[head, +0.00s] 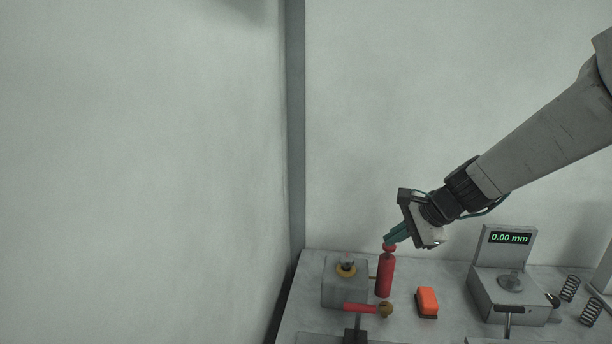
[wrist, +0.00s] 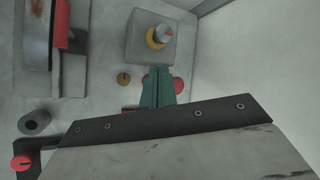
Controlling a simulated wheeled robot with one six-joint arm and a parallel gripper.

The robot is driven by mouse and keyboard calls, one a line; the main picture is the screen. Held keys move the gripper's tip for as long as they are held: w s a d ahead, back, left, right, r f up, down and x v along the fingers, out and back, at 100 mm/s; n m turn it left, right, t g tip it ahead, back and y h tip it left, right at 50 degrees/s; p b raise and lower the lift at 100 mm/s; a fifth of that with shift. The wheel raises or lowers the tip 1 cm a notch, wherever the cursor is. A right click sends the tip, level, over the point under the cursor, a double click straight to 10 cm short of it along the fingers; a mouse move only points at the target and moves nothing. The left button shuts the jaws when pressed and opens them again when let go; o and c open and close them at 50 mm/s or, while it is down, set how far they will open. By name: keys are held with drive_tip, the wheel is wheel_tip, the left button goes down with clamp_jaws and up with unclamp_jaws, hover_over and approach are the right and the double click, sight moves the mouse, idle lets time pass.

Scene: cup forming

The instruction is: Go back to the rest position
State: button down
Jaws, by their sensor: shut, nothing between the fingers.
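My gripper (head: 391,240) is shut and empty, its teal fingers pointing down and left. It hangs just above a red knob on top of an upright red cylinder (head: 384,275) at the left part of the bench; I cannot tell whether the fingertips touch the knob. In the wrist view the teal fingers (wrist: 157,88) are close together, with red parts partly hidden behind them. My arm reaches in from the right side of the head view.
A grey block (head: 333,294) with a yellow ring stands left of the cylinder. A red handle with a brass ball lies in front. An orange block (head: 428,301) and a gauge reading 0.00 mm (head: 508,239) stand to the right, with springs (head: 570,288) beyond. Walls rise behind.

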drive_tip(key=s+d+r+n+g+h, duration=0.2)
drive_tip(key=s+n, duration=0.5)
drive_tip(key=s, duration=0.8)
drive_tip(key=s+d+r+n+g+h, duration=0.1)
drive_tip(key=s+d+r+n+h, duration=0.2)
drive_tip(key=s+n, duration=0.5)
drive_tip(key=s+r, duration=0.1)
drive_tip(key=s, duration=0.7)
drive_tip(key=shift+g+h, duration=0.4)
drive_tip(key=shift+r, duration=0.1)
